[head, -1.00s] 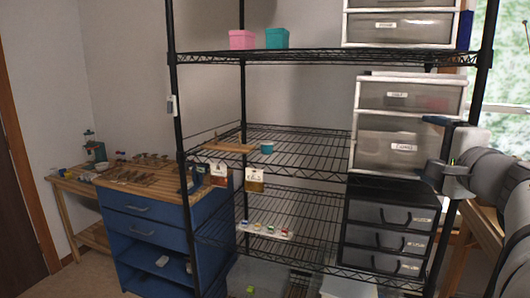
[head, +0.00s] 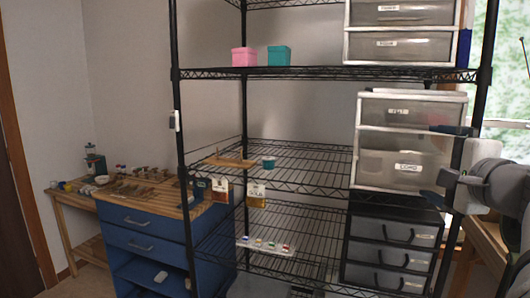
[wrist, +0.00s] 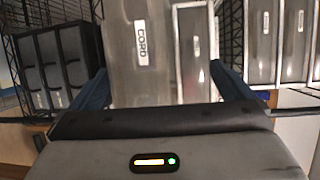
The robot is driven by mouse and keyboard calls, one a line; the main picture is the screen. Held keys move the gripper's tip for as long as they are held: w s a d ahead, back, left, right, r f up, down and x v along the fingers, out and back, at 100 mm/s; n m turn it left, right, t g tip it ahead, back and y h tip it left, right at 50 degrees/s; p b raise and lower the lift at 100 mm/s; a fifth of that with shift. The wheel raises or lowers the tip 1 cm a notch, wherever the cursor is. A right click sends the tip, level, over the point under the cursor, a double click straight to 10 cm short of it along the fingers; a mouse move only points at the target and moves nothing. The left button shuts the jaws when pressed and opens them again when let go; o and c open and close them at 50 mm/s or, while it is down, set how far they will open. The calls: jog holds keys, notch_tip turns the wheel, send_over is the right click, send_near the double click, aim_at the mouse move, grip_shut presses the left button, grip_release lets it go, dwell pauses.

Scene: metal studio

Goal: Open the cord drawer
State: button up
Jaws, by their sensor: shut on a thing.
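The cord drawer (head: 385,178) is the tall translucent lower drawer of a white two-drawer unit on the middle shelf, at right in the head view. Its label reads CORD, and it shows turned sideways in the wrist view (wrist: 125,75). My gripper (head: 442,165) is at the right side of this drawer, with one blue finger near its top and one near its bottom. In the wrist view my gripper (wrist: 165,88) has a finger on each side of the drawer front and is shut on it. I cannot tell how far the drawer is out.
A shallower labelled drawer (head: 400,112) sits directly above. A black three-drawer unit (head: 390,250) stands below, and another white drawer unit (head: 400,45) is on the upper shelf. A black shelf post (head: 475,100) stands close to my arm.

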jog(key=shift+s+d+r, duration=0.1)
jog(key=shift+s+r, duration=0.2)
jog(key=shift+s, duration=0.35)
jog(key=shift+s+d+r, duration=0.1)
jog(key=shift+s+r, duration=0.15)
jog(key=shift+s, duration=0.35)
jog(key=shift+c, duration=0.9)
jog(key=shift+s+b, duration=0.5)
jog(key=shift+s, duration=0.55)
jog(key=c, duration=0.9)
jog(key=shift+s+f, duration=0.1)
jog(key=shift+s, duration=0.05)
jog(key=shift+s+a, duration=0.25)
jog(key=shift+s, duration=0.85)
jog(key=shift+c, duration=0.5)
jog(key=shift+s+d+f+b, duration=0.15)
jog(key=shift+s+f+b, duration=0.1)
jog(key=shift+b, duration=0.4)
